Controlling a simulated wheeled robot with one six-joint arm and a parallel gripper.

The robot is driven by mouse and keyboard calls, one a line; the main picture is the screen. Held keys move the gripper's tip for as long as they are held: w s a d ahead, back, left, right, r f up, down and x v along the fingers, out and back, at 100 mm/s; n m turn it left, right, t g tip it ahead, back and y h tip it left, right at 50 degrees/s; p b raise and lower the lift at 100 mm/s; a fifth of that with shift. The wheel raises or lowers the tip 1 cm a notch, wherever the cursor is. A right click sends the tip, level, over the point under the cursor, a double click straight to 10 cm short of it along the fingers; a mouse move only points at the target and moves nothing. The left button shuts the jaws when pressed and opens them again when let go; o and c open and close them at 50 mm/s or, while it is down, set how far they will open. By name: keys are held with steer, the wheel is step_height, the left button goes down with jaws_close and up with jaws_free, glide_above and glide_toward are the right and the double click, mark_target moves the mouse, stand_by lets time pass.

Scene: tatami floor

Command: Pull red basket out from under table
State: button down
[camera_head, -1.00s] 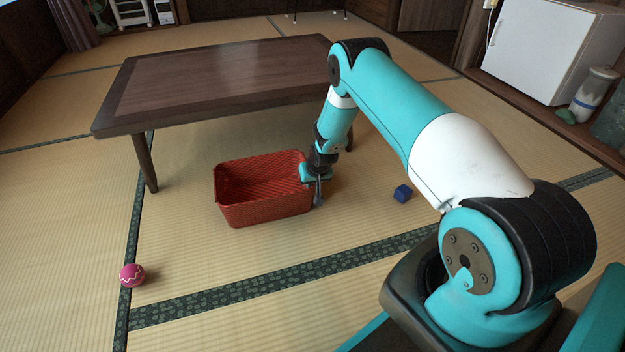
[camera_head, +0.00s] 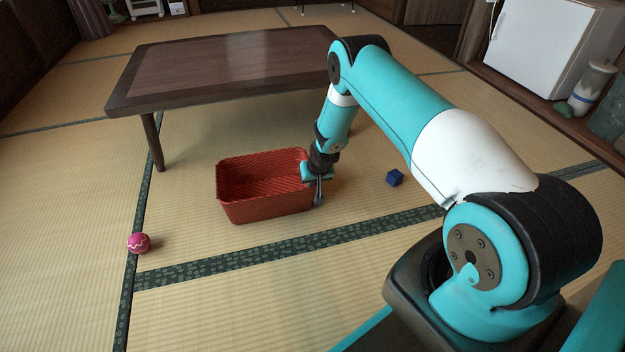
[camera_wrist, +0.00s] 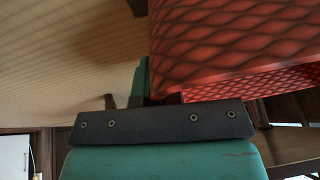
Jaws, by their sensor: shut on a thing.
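The red basket (camera_head: 264,210) stands upright on the tatami in the head view, in front of the low dark wooden table (camera_head: 210,62). It looks clear of the tabletop's front edge. My gripper (camera_head: 318,188) is shut on the basket's right wall near its rim. In the wrist view, the red woven wall of the basket (camera_wrist: 235,45) fills the upper right, and my gripper (camera_wrist: 160,98) meets its edge. The fingertips are partly hidden by the basket and the gripper body.
A pink ball (camera_head: 138,243) lies on the floor at the left. A small blue cube (camera_head: 394,178) lies right of the basket. A white fridge (camera_head: 548,45) and a jar (camera_head: 592,88) stand at the back right. The tatami in front of the basket is clear.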

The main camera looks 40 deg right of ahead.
steer(key=c, duration=1.2)
jaws_free()
steer(key=shift+d, duration=0.1)
steer(key=d+p+v, duration=0.1)
steer(key=p+v, duration=0.9)
steer(key=v, duration=0.7)
steer(key=shift+a+r, duration=0.2)
steer(key=shift+a, duration=0.25)
steer(key=shift+s, duration=0.15)
